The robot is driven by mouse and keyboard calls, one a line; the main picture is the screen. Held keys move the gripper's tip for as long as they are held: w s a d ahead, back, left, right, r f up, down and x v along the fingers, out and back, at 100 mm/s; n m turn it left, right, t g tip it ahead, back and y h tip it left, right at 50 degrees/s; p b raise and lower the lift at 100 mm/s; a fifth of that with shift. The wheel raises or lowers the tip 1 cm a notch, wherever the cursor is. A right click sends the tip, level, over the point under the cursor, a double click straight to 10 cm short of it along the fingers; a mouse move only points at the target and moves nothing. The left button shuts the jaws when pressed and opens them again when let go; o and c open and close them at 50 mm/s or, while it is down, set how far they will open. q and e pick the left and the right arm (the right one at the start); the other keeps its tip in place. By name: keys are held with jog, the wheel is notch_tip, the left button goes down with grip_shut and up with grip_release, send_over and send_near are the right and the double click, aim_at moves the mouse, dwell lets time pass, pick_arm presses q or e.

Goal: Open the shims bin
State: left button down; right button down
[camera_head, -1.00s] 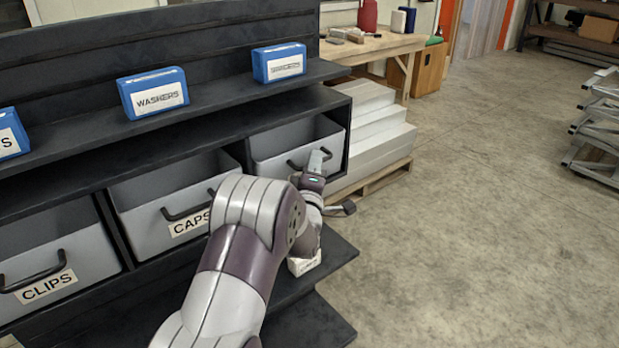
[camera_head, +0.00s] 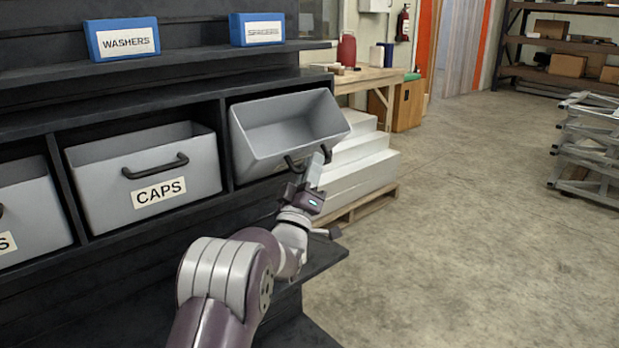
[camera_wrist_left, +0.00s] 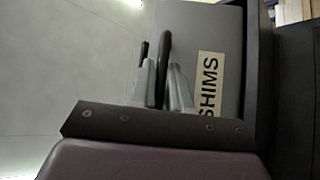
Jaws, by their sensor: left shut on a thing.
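The shims bin (camera_head: 290,128) is the grey bin in the right-hand cubby of the dark shelf in the head view. It is tilted outward, with its open top and inside showing. Its label is hidden in the head view, but "SHIMS" reads sideways on the bin front in the left wrist view (camera_wrist_left: 226,65). My left gripper (camera_head: 314,170) is at the bin's dark handle (camera_head: 293,166). The left wrist view shows the gripper fingers (camera_wrist_left: 165,88) shut on the handle (camera_wrist_left: 164,55). My right gripper is not in view.
The caps bin (camera_head: 110,199) sits in the cubby to the left. Blue washers (camera_head: 123,53) and spacers (camera_head: 235,36) boxes stand on the shelf above. Stacked white boards on a pallet (camera_head: 362,204) lie right of the shelf.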

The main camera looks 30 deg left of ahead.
pick_arm(q)
jog(key=shift+f+m+h, duration=0.2)
jog(key=shift+m+h, duration=0.1)
jog(key=shift+h, duration=0.1)
jog(key=c, duration=1.2)
grip_release()
jog(key=p+v, duration=0.1)
jog(key=v, duration=1.1)
jog(key=shift+s+f, duration=0.2)
jog(key=shift+f, duration=0.1)
jog(key=shift+d, duration=0.1)
